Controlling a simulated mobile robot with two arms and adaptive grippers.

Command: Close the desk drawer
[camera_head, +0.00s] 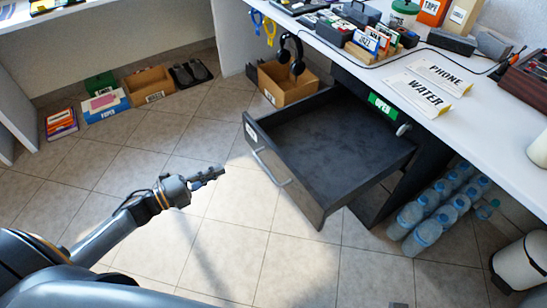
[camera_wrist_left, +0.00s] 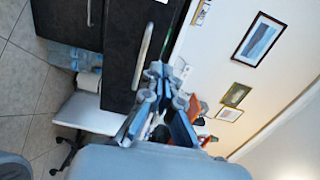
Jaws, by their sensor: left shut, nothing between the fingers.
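The desk drawer (camera_head: 330,145) is pulled far out of the desk, dark and empty inside, with a long metal handle (camera_head: 270,168) on its front. A green OPEN label (camera_head: 382,105) sits by the drawer's back edge. My left gripper (camera_head: 209,176) is shut and empty, to the left of the drawer front and apart from it in the head view. In the left wrist view the shut fingers (camera_wrist_left: 160,100) point towards the dark drawer front, and the handle (camera_wrist_left: 143,55) shows beyond them. My right gripper is in neither view.
Water bottles (camera_head: 440,215) stand under the desk, right of the drawer. A cardboard box (camera_head: 288,82) with headphones is behind the drawer. Boxes and books (camera_head: 105,105) line the back wall. A white bin (camera_head: 518,263) stands at right. Tiled floor around my gripper is clear.

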